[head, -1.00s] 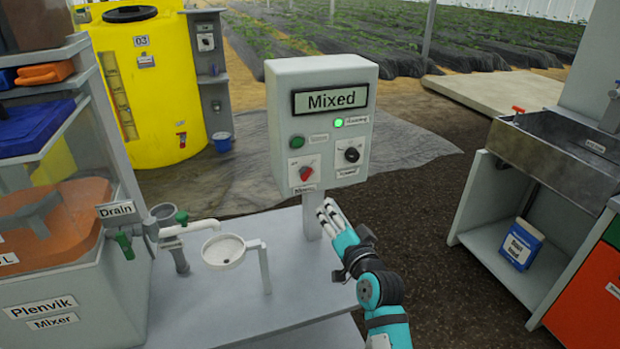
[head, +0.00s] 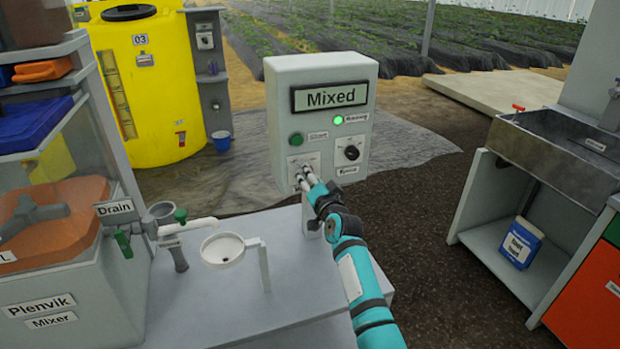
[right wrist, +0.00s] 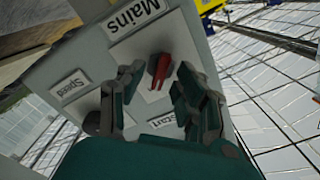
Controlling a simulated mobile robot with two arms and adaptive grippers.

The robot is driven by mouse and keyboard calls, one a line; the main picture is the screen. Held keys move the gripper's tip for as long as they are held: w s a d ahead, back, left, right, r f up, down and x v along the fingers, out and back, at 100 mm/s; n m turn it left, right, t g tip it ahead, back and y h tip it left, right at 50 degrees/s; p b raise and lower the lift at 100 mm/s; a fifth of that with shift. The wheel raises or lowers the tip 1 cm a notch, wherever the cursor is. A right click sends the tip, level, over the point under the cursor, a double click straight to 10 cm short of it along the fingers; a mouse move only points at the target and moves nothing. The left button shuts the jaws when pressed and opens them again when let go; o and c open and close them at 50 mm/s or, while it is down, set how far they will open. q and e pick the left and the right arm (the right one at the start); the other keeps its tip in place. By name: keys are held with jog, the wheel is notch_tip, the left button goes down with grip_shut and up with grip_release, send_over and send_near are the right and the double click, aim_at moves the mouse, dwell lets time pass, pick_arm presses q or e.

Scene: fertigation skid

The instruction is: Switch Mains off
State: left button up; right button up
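The grey control box (head: 320,125) stands on a post, with a display reading "Mixed" and a lit green lamp (head: 339,119). My right gripper (head: 302,173) is at the box's lower left and covers most of the switch in the head view. In the right wrist view its fingers (right wrist: 160,86) are apart, one on each side of the red handle. I cannot tell whether they touch it. My left gripper is not in view.
A black Speed knob (head: 351,153) is just right of the gripper, and a green button (head: 297,139) is above. A sink (head: 560,150) is right.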

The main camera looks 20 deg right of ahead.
jog(key=shift+c, duration=0.2)
grip_shut()
jog(key=shift+n, duration=0.3)
jog(key=n+p, duration=0.3)
jog(key=n, duration=1.4)
jog(key=shift+a+f, duration=0.1)
jog(key=shift+f, duration=0.05)
jog(key=shift+n, duration=0.3)
dwell(0.4)
